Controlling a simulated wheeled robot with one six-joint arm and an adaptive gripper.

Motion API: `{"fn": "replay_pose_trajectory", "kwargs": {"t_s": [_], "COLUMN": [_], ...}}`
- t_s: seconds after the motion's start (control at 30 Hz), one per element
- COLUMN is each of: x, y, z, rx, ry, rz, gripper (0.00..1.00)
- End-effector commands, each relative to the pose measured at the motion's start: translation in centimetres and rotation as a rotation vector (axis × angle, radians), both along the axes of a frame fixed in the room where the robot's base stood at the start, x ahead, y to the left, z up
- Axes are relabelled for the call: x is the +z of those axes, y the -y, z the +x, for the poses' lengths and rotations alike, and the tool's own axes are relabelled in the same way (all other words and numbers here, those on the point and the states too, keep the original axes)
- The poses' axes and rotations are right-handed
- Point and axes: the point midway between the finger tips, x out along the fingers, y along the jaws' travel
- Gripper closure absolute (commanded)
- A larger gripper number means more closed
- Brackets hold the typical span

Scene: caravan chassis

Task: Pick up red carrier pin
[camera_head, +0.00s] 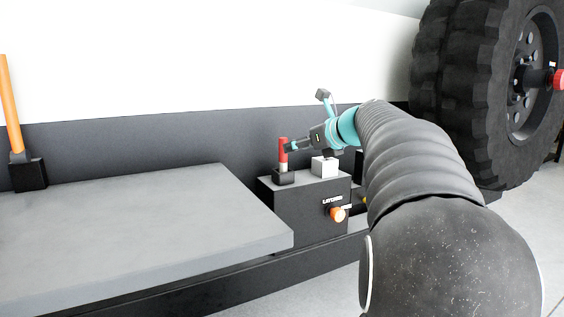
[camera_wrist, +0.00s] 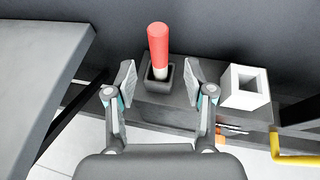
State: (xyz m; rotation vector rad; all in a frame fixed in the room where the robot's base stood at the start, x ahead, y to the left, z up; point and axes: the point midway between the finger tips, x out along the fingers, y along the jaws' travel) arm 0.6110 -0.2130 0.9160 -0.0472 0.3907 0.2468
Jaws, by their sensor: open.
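The red carrier pin (camera_wrist: 158,47) stands upright in a dark square holder (camera_wrist: 156,82) on the dark box; its lower part is pale. It also shows in the head view (camera_head: 283,151), at the left of the box top. My gripper (camera_wrist: 160,80) is open, with one finger on the left and one on the right of the pin and holder in the wrist view. I cannot tell whether either finger touches the pin. In the head view my gripper (camera_head: 291,146) reaches in from the right at the pin's height and partly overlaps it.
A white square socket (camera_wrist: 245,87) stands right of the holder on the box (camera_head: 305,206). An orange knob (camera_head: 338,214) is on the box front. A grey slab (camera_head: 140,225) lies left, an orange post (camera_head: 10,105) beyond it. A large tyre (camera_head: 445,95) is at right.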

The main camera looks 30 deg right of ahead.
Motion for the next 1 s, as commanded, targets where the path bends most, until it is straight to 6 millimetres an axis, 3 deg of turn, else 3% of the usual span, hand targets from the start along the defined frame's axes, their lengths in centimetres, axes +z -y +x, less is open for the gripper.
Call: {"fn": "replay_pose_trajectory", "kwargs": {"t_s": [0.1,0.37,0.7,0.97,1.0], "x": [-0.6,-1.1,-3.0,-3.1,-3.1], "y": [-0.3,-0.6,-1.7,-1.7,-1.7], "z": [1.3,2.3,6.0,6.3,6.3], "rx": [0.001,0.000,0.002,0.000,0.000], "ry": [-0.001,-0.001,-0.001,0.001,0.001], "rz": [-0.001,-0.001,-0.002,-0.002,-0.002], "gripper": [0.47,0.47,0.47,0.47,0.57]}}
